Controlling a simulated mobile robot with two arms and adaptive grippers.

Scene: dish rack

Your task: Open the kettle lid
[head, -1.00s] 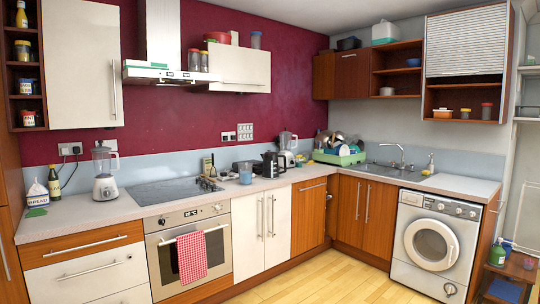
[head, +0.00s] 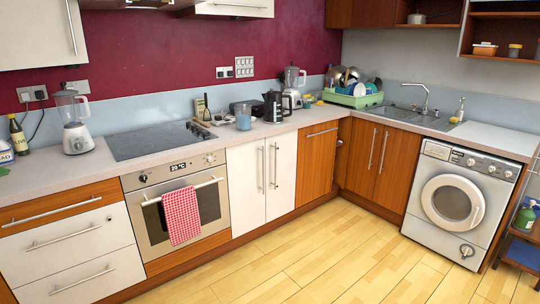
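A black kettle (head: 273,107) stands upright on the counter, to the left of the corner, in the head view. It is small and dark at this distance, and I cannot tell whether its lid is open or shut. Neither of my grippers is in the head view.
A hob (head: 160,140) lies further left on the counter (head: 98,172). The wooden floor (head: 325,258) in front is clear.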

